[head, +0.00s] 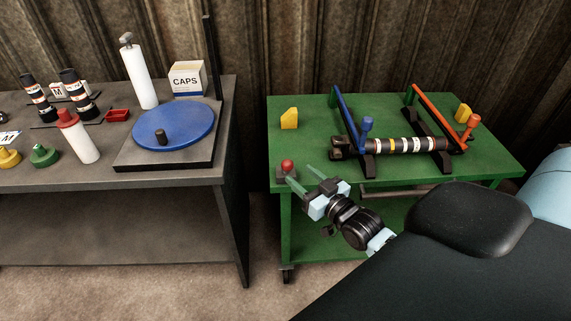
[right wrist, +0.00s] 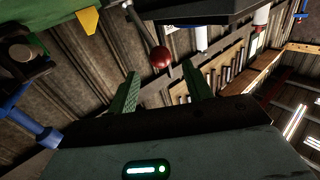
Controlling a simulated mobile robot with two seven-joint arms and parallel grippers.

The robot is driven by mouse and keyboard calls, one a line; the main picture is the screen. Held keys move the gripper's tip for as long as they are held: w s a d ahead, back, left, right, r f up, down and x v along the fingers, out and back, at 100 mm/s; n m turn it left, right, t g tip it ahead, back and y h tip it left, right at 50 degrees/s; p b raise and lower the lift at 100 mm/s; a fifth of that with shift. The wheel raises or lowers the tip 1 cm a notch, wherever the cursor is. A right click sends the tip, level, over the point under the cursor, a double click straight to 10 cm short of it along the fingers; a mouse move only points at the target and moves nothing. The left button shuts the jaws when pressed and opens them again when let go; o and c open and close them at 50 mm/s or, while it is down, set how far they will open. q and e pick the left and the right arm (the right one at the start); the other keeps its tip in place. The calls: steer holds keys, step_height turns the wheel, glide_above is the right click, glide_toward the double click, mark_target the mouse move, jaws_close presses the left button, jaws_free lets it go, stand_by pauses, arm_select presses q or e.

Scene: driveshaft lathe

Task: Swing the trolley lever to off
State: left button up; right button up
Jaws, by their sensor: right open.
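The trolley lever shows as a red ball knob (head: 287,165) on a small dark mount at the left front corner of the green trolley (head: 480,150). In the right wrist view the red knob (right wrist: 160,57) sits on a thin grey rod. My right gripper (head: 298,174) is open, with its green fingers pointing at the lever. In the wrist view the knob lies just beyond and between the two fingertips (right wrist: 159,70), and no grip on it shows. Whether a finger touches it I cannot tell. My left gripper is not in view.
On the trolley a striped driveshaft (head: 405,145) rests across dark supports with a blue lever (head: 345,118) and an orange lever (head: 436,113). Yellow blocks (head: 289,119) stand near its back. A grey bench (head: 228,150) with a blue turntable (head: 173,127) stands left, across a gap.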

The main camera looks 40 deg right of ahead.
mark_target(292, 168)
steer(key=w, duration=0.6)
steer(key=shift+w+a, duration=0.25)
steer(key=shift+a, duration=0.05)
jaws_close()
